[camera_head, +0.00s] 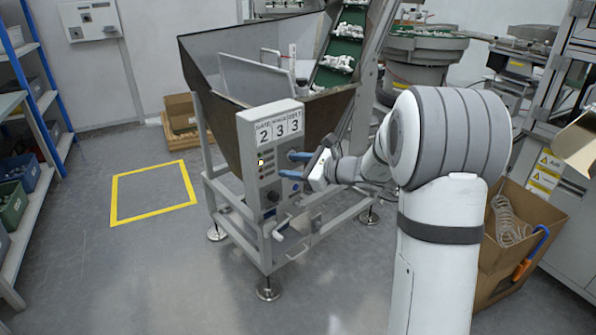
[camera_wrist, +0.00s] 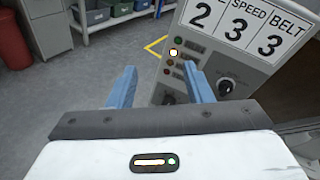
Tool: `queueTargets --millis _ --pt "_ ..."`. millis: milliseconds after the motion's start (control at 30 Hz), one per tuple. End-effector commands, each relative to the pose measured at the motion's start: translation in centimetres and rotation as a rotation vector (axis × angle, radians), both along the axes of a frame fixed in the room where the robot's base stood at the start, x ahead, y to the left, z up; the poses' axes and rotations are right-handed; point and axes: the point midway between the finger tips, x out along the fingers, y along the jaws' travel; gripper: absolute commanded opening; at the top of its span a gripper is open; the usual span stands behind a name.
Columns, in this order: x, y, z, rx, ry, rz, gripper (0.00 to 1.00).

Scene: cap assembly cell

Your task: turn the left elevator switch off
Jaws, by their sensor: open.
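A grey control panel (camera_head: 262,140) on the hopper's front carries number cards reading 2, 3, 3. Two dark rotary knobs show on it in the wrist view: a left knob (camera_wrist: 168,98), and a right knob (camera_wrist: 226,86) with a pale mark. The left knob also shows in the head view (camera_head: 272,196). Labels are too small to read, so I cannot tell which is the elevator switch. My gripper (camera_head: 289,165) is open and empty, its blue fingers in front of the panel. In the wrist view, the left knob appears between the fingers, near the right one.
A lit yellow-white lamp (camera_wrist: 173,52) and small coloured buttons sit above the left knob. The metal hopper (camera_head: 215,95) rises behind the panel. A cardboard box (camera_head: 525,215) stands right of my arm. Floor around the yellow square (camera_head: 150,218) is clear.

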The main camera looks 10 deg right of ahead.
Motion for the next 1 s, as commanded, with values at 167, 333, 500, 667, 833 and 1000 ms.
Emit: queueTargets --millis 167,333,500,667,833,1000 --pt "5.9 -5.3 -4.9 0.27 0.04 -0.226 0.46" --pt "8.1 -7.8 -6.1 0.383 0.045 -0.317 0.46" --pt "9.8 -7.1 -6.1 0.398 0.047 -0.328 0.46" --pt "12.0 -5.7 -6.1 0.396 0.045 -0.327 0.46" --pt "13.9 -4.5 -6.1 0.395 0.047 -0.327 0.46" --pt "14.7 -4.1 -6.0 0.394 0.045 -0.328 0.46"
